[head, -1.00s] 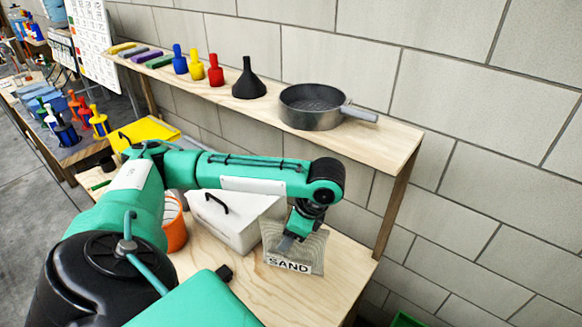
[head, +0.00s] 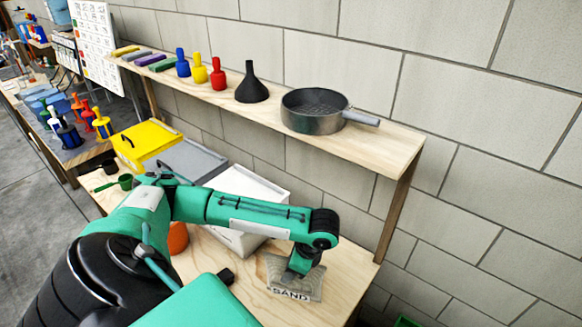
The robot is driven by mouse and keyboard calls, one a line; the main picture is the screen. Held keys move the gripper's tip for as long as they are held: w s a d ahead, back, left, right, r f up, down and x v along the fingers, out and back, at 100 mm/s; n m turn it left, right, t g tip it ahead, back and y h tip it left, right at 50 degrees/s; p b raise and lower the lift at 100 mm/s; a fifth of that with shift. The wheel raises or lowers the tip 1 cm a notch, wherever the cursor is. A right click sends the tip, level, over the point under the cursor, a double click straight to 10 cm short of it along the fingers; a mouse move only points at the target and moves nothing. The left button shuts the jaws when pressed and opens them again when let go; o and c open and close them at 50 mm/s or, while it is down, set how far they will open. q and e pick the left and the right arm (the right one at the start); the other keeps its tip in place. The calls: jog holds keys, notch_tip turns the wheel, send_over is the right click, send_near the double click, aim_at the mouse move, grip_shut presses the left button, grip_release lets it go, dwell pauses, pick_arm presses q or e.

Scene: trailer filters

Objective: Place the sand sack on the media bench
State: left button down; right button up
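My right gripper is not in view.
A white lidded bin (head: 262,188), a grey bin (head: 195,160) and a yellow-lidded bin (head: 148,140) stand along the bench back. The shelf above (head: 385,140) holds a pan (head: 312,112), a funnel (head: 251,88) and small coloured items. Bare bench lies right of the sack.

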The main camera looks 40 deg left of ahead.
pick_arm(q)
jog(key=shift+w+f, duration=0.1)
jog(key=shift+f, duration=1.45)
jog(key=c, duration=0.6)
grip_release()
jog(key=shift+d+r, duration=0.2)
jog(key=shift+r, duration=0.25)
jog(key=b+v, duration=0.1)
jog(key=v, duration=0.8)
jog(key=shift+r+b, duration=0.15)
jog(key=shift+b, duration=0.2)
jog(key=shift+p+v, duration=0.3)
jog(key=shift+v, duration=0.6)
